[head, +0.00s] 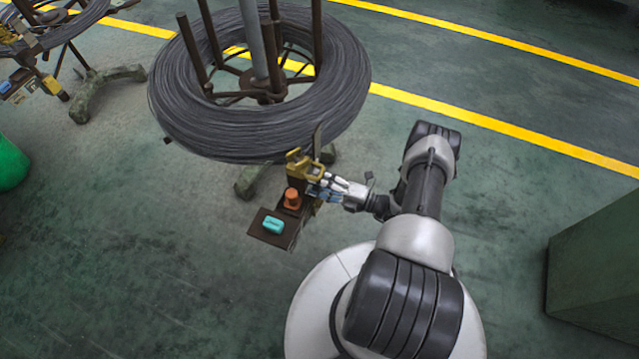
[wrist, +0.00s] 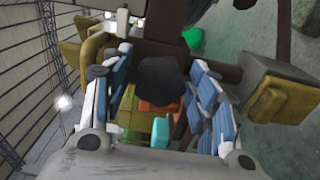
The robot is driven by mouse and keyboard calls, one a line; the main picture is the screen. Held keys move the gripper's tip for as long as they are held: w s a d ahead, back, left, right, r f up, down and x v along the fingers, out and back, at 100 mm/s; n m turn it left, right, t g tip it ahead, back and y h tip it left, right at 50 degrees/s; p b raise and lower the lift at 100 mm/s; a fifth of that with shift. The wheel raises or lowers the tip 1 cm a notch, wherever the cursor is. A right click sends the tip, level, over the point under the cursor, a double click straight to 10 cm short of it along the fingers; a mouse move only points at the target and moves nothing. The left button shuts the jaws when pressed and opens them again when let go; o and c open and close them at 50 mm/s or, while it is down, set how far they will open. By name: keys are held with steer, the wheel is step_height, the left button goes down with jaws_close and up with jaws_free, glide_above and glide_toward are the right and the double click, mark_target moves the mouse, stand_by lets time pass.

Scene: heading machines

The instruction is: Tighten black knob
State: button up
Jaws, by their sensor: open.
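In the wrist view the black knob (wrist: 162,82) is a dark rounded shape in the middle, between the two blue-and-white fingers of my gripper (wrist: 165,78). The fingers are spread, with a visible gap on both sides of the knob. In the head view my gripper (head: 325,187) is at the brown and yellow fixture (head: 299,163) below the wire coil. I cannot make out the knob there; the gripper and fixture seem to hide it.
An orange part (head: 292,199) and a teal block (head: 273,224) sit on the fixture's brown plate (head: 260,236). A green cabinet (head: 600,265) stands at the right. Open floor lies to the left.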

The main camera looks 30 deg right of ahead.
stand_by(0.3)
steer(key=v, duration=1.2)
steer(key=w+a+r+n+g, duration=0.25)
steer(key=r+n+g, duration=0.25)
steer(key=r+n, duration=0.35)
steer(key=w+a+r+n+g, duration=0.1)
steer(key=a+r+n+g, duration=0.3)
steer(key=r+n, duration=0.45)
steer(key=w+a+r+n+g, duration=0.1)
steer(key=a+r+n+g, duration=0.35)
steer(key=r, duration=0.65)
steer(key=s+a+r+n+t+h, duration=0.2)
steer(key=s+a+r+n+h, duration=0.2)
steer(key=s+r+n, duration=0.3)
steer(key=s+a+r+n+t+h, duration=0.2)
steer(key=s+a+r+n+h, duration=0.2)
steer(key=n, duration=1.4)
steer(key=shift+s+a+r+h, duration=0.25)
steer(key=shift+s+r+h, duration=1.5)
steer(key=shift+r, duration=1.4)
